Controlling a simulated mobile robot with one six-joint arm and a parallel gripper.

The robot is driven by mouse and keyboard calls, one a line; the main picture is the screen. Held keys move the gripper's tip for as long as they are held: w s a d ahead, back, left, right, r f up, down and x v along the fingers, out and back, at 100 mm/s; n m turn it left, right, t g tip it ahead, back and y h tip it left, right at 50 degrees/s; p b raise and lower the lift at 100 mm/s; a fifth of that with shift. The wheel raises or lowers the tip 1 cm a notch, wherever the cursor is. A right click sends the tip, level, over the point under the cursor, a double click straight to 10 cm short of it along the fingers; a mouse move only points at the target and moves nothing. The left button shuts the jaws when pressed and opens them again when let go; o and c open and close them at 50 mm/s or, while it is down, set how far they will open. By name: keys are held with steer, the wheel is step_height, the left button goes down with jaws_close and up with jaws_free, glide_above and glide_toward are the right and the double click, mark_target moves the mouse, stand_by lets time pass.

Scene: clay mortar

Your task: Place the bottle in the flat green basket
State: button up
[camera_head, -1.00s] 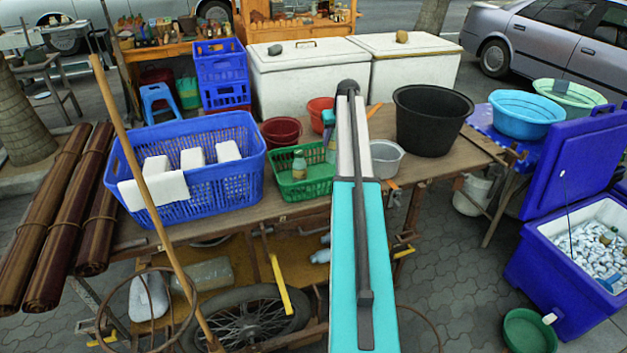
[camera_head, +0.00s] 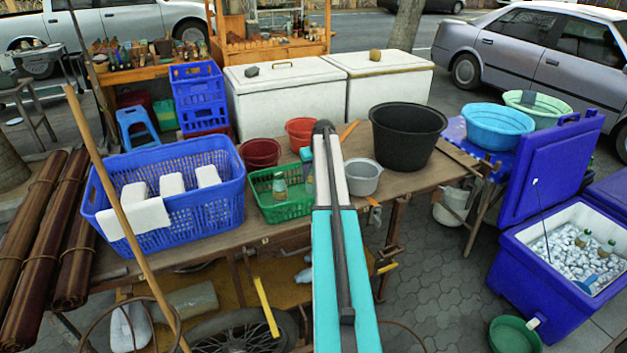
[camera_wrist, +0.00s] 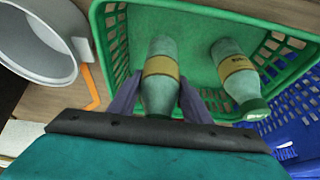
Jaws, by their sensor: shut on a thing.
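The flat green basket (camera_head: 259,190) stands on the wooden table, right of the large blue basket. In the wrist view, my gripper (camera_wrist: 158,98) is shut on a pale green bottle (camera_wrist: 162,67) with a tan label. The held bottle is over the green basket's floor; I cannot tell whether it touches the floor. A second similar bottle (camera_wrist: 235,72) with a green cap is in the basket to its right, apart from it; it also shows in the head view (camera_head: 280,187). In the head view my arm partly hides the held bottle and gripper. The basket rim (camera_wrist: 250,20) surrounds both bottles.
A grey metal pot (camera_head: 363,178) and a black tub (camera_head: 408,135) stand right of the basket. An orange-handled object (camera_wrist: 91,92) lies beside the pot. Red bowls (camera_head: 260,153) are behind. The large blue basket (camera_head: 205,210) holds white blocks.

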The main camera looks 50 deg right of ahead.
steer(key=shift+f+p, duration=0.55)
steer(key=shift+f, duration=1.25)
steer(key=shift+f, duration=0.15)
steer(key=o, duration=1.4)
steer(key=shift+o, duration=0.2)
steer(key=b+v, duration=0.2)
steer(key=v, duration=1)
steer(key=shift+b, duration=0.4)
